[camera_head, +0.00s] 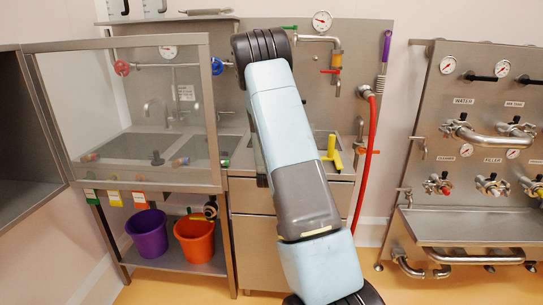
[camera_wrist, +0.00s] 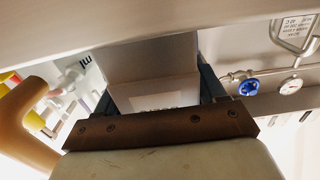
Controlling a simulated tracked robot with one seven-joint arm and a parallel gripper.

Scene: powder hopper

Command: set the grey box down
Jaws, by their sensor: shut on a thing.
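The grey box (camera_wrist: 155,62) shows in the wrist view as a pale, flat-sided block with a small dark-printed label. My gripper (camera_wrist: 157,88) is shut on it, with one dark finger on each side. A broad pale surface (camera_wrist: 130,22) crosses close above the box in that view. I cannot tell whether the box touches it. In the head view my arm stands in front of the middle of the sink unit, and the box and my gripper are hidden behind it.
A steel sink unit (camera_head: 150,180) with a clear front panel stands at left. A purple bucket (camera_head: 147,232) and an orange bucket (camera_head: 195,238) sit on its lower shelf. A red hose (camera_head: 367,160) hangs right of my arm. A panel of valves (camera_head: 480,130) stands at right.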

